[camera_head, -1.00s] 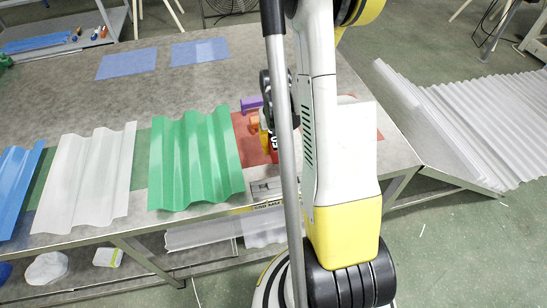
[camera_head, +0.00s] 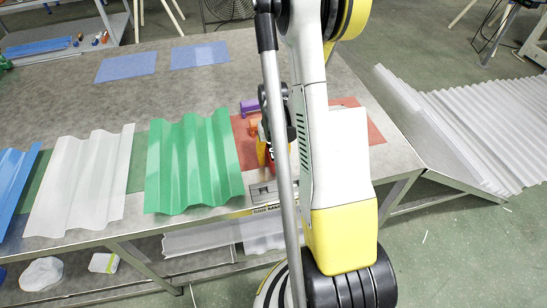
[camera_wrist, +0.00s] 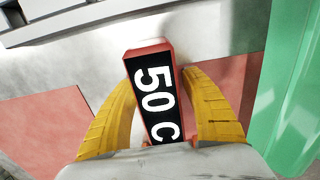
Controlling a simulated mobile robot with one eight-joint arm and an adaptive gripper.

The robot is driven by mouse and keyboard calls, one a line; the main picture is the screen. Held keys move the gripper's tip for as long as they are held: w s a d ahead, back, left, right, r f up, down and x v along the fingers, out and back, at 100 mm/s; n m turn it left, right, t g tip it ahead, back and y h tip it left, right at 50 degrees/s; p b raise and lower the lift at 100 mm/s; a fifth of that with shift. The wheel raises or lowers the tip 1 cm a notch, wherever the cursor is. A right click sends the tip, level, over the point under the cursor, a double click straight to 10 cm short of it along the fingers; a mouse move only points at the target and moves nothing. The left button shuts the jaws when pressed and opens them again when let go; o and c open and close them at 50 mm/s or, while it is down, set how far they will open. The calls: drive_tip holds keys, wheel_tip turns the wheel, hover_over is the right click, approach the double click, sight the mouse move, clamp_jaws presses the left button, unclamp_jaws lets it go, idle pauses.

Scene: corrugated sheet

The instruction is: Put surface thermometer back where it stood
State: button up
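The surface thermometer (camera_wrist: 155,95) is a red block with a black face reading "50 C". In the wrist view it sits between the two yellow fingers of my gripper (camera_wrist: 157,78), which close against its sides.
A green corrugated sheet (camera_head: 193,165) lies just left of my gripper, and shows at the right in the wrist view (camera_wrist: 295,90). A purple item (camera_head: 249,106) and an orange item (camera_head: 254,126) stand behind. A metal piece (camera_head: 264,193) lies at the front edge.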

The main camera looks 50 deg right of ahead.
drive_tip(key=shift+r, duration=0.15)
wheel_tip(320, 180, up, 12)
drive_tip(key=p, duration=0.5)
drive_tip(key=shift+r, duration=0.1)
drive_tip(key=a+r+n+t+h, duration=0.1)
drive_tip(key=a+r+n+t, duration=0.2)
drive_tip(key=a+r, duration=0.85)
drive_tip(key=s+a+r+n+t, duration=0.1)
drive_tip(key=s+a+r+t, duration=0.1)
drive_tip(key=a, duration=0.5)
drive_tip(key=s+a+r+n+t+y, duration=0.1)
drive_tip(key=s+a+r+n+t, duration=0.1)
drive_tip(key=a, duration=0.5)
drive_tip(key=v, duration=0.3)
